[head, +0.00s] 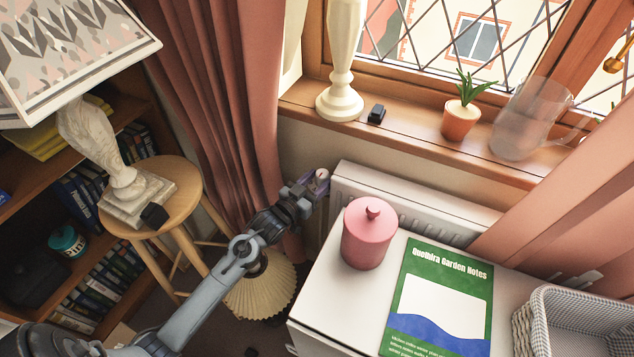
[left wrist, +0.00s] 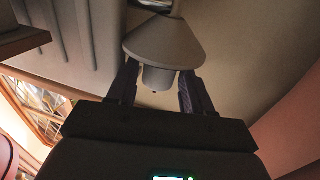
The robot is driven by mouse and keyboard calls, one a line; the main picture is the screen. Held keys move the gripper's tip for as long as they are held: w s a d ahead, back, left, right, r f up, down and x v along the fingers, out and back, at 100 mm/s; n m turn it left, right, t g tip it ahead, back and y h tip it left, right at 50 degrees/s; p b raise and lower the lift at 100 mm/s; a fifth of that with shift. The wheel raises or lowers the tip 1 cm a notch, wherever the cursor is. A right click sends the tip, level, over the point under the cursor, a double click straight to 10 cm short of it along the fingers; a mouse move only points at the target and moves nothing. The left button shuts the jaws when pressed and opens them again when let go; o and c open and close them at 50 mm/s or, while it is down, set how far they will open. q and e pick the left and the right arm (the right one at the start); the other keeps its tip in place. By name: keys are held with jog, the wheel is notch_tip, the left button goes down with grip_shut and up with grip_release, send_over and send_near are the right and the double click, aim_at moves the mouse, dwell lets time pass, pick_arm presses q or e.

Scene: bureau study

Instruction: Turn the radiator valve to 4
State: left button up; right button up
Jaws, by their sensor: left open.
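The radiator valve is a small pale knob (head: 322,175) at the left end of the white radiator (head: 415,208) under the window. My left gripper (head: 313,185) reaches it from the lower left. In the left wrist view a grey cone with a short cylindrical end (left wrist: 160,78), seemingly the valve, stands in front of the left gripper (left wrist: 158,86). The open fingers are on either side of the narrow end; I cannot tell whether they touch it. No number on the valve can be read. My right gripper is not in view.
A white cabinet (head: 330,310) stands close right of my arm, carrying a pink lidded jar (head: 368,236), a green book (head: 440,262) and a lined basket (head: 585,300).

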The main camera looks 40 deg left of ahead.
pick_arm(q)
jog(key=c, duration=0.8)
jog(key=shift+a+r+m+h+p, duration=0.2)
jog(key=shift+m+h+p, duration=0.3)
jog(key=shift+h, duration=0.3)
jog(key=shift+w+a+f+m+g+h, duration=0.15)
jog(key=shift+m+h, duration=0.35)
jog(key=shift+h, duration=0.3)
jog(key=shift+s+f+m+g+h, duration=0.15)
jog(key=shift+m+h, duration=0.35)
jog(key=shift+h, duration=0.3)
jog(key=shift+w+r, duration=0.1)
jog(key=o, duration=0.8)
